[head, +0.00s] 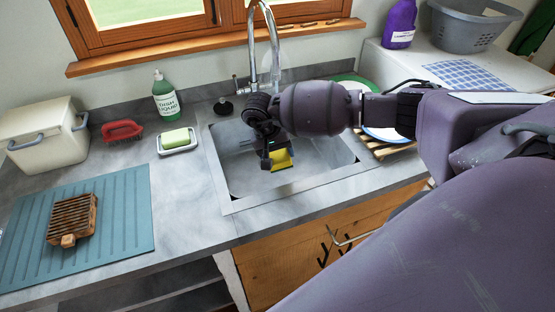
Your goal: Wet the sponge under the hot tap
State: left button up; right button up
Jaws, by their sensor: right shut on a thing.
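The yellow sponge (281,160) is in my right gripper (271,150), whose fingers are shut on it. Gripper and sponge are over or inside the grey sink basin (315,165), roughly below and in front of the tap. The chrome tap (264,25) has a tall curved spout at the back of the sink. Its lower part is partly hidden by my right arm. I cannot make out any water falling on the sponge. My left gripper is out of view.
A green soap bottle (165,95), a dish with a green bar (177,140), a red brush (122,131) and a black plug (223,106) stand left of the sink. A wooden rack (73,219) lies on a teal mat (125,215). Plates (385,134) are to the right.

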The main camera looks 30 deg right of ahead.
jog(key=shift+w+d+f+b, duration=0.3)
jog(key=shift+w+d+b, duration=0.35)
jog(key=shift+w, duration=0.2)
jog(key=shift+w+d+f+b, duration=0.25)
jog(key=shift+w+d+b, duration=0.3)
jog(key=shift+w, duration=0.3)
jog(key=w+d+b, duration=0.2)
jog(key=w+b, duration=0.1)
jog(key=w+d+b, duration=0.1)
jog(key=shift+w+f+b, duration=0.2)
jog(key=shift+f+b, duration=0.2)
